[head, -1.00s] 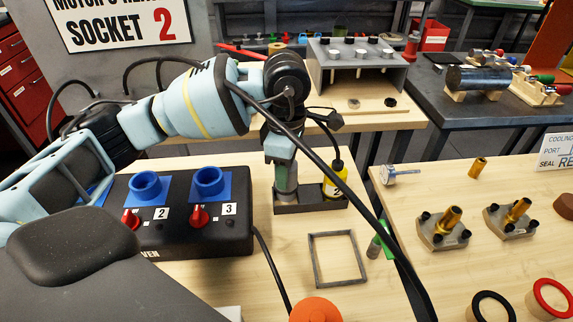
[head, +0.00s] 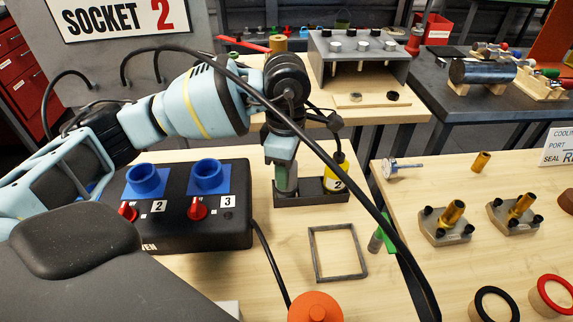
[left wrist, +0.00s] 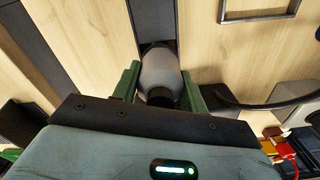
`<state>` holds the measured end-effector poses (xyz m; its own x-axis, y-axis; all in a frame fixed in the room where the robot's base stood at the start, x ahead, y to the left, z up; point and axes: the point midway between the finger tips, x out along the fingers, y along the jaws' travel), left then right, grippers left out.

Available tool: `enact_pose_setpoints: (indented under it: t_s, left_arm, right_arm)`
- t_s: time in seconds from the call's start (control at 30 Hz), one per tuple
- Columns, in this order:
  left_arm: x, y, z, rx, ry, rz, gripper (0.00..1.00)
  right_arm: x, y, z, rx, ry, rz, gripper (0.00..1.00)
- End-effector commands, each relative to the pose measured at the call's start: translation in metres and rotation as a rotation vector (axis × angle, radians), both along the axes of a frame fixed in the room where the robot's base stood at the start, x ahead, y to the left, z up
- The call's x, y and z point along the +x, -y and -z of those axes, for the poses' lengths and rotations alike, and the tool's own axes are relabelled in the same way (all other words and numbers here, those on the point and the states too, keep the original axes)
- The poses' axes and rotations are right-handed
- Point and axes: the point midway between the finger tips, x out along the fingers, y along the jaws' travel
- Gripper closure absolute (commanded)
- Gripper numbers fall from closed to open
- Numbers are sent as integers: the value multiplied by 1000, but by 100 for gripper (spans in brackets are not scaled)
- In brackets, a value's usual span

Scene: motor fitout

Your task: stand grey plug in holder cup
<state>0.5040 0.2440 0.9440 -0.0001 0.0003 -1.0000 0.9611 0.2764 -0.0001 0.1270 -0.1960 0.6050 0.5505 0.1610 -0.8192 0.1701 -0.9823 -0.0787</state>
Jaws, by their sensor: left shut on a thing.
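The grey plug (head: 287,180) is upright in my left gripper (head: 283,163), at the left end of the dark holder (head: 318,197). Its lower end is at or inside the left holder cup; the holder's front wall hides how deep it sits. In the left wrist view, the green fingers of my left gripper (left wrist: 159,84) are shut on both sides of the grey plug (left wrist: 158,70), with the dark holder (left wrist: 155,18) beyond it. My right gripper is not in view.
A yellow plug (head: 337,178) marked 2 stands at the holder's right end. A black box (head: 225,225) with blue sockets is to the left. A thin grey frame (head: 315,258) lies in front. A black cable (head: 360,195) crosses the view.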

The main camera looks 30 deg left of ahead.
Motion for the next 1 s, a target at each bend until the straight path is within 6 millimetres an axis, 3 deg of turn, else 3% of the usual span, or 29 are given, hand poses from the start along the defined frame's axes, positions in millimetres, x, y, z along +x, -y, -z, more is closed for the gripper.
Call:
enact_pose_setpoints:
  t_s: [0.3,0.33,0.53,0.9,1.0]
  left_arm:
    - [0,0,7,0,1,0,84]
    - [0,0,7,0,1,0,56]
    - [0,0,6,0,1,0,32]
    - [0,0,7,0,0,0,32]
    - [1,0,-8,-1,4,0,32]
  right_arm:
    - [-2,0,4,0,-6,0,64]
    - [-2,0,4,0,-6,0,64]
    - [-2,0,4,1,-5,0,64]
    - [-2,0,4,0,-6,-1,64]
    - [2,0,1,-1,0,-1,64]
